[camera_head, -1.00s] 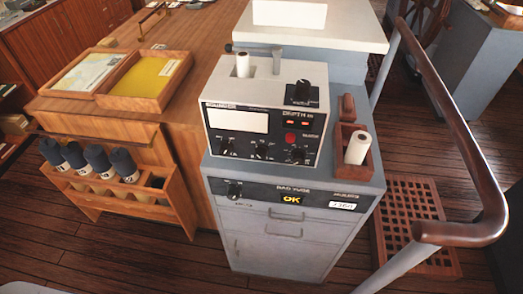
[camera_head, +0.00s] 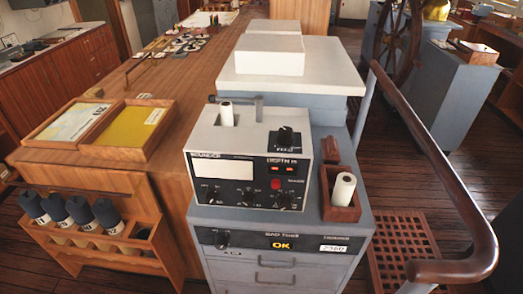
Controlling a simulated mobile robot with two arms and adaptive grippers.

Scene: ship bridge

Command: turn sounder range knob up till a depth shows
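The sounder (camera_head: 249,158) is a grey-white box with a black front panel on a grey-blue cabinet. Its panel has a blank white window (camera_head: 222,167), and a small red display (camera_head: 282,167) under the "DEPTH m" label shows marks too small to read. A red button (camera_head: 276,184) sits below the display. Three dark knobs line the lower panel: left (camera_head: 212,193), middle (camera_head: 249,198) and right (camera_head: 284,200). I cannot read which one is the range knob. Neither gripper is in view.
A white paper roll (camera_head: 343,188) stands in a wooden holder right of the sounder. The cabinet front has another knob (camera_head: 221,239) and a yellow "OK" display (camera_head: 281,242). A brown handrail (camera_head: 440,160) curves along the right. A wooden rack holds several dark-capped cylinders (camera_head: 80,211) at left.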

